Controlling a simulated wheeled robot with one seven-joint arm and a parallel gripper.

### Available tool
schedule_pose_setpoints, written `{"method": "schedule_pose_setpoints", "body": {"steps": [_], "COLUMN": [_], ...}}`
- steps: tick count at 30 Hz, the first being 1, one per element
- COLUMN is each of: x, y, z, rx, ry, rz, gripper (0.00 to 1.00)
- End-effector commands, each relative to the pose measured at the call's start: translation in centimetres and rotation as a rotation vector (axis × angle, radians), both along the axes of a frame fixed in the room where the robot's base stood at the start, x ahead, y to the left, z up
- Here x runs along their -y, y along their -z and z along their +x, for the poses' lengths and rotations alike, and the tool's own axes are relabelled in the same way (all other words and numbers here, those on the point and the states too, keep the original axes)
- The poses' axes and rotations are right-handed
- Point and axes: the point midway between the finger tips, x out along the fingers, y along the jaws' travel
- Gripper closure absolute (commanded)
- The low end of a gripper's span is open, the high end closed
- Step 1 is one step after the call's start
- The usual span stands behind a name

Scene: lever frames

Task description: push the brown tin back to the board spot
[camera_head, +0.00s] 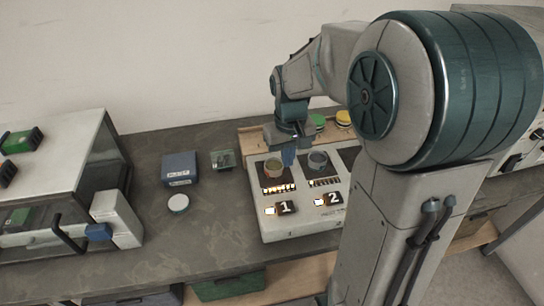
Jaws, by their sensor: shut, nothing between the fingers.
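A small round brownish tin (273,170) with a greenish top stands upright on the left dark square of the white two-station panel (300,222), above the key marked 1. A wooden board (252,136) lies behind the panel, partly hidden by my arm. I cannot make out a marked spot on it.
Green (318,121) and yellow (343,117) round lids sit behind the panel. A blue box (180,168), a small green item (222,159) and a white disc (178,203) are on the dark bench to the left. A grey machine (62,165) stands further left. My arm hides the right side.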

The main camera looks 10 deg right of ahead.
Motion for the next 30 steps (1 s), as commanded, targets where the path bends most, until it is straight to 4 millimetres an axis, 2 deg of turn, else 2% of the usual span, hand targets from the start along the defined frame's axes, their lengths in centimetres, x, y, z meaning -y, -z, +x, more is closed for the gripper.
{"method": "schedule_pose_setpoints", "body": {"steps": [1, 4, 11, 24, 27, 30], "x": [0.0, 0.1, 0.1, 0.0, -0.2, -0.4], "y": [1.1, 2.0, 3.8, 12.8, 12.2, 12.2], "z": [0.7, 1.5, 1.9, 1.7, 3.6, 4.7], "rx": [-0.014, -0.028, -0.039, -0.042, -0.034, -0.035], "ry": [-0.004, -0.011, -0.015, -0.015, -0.017, -0.016], "rz": [0.005, 0.011, 0.016, 0.015, 0.015, 0.015], "gripper": [1.0, 1.0, 1.0, 1.0, 1.0, 1.0]}}
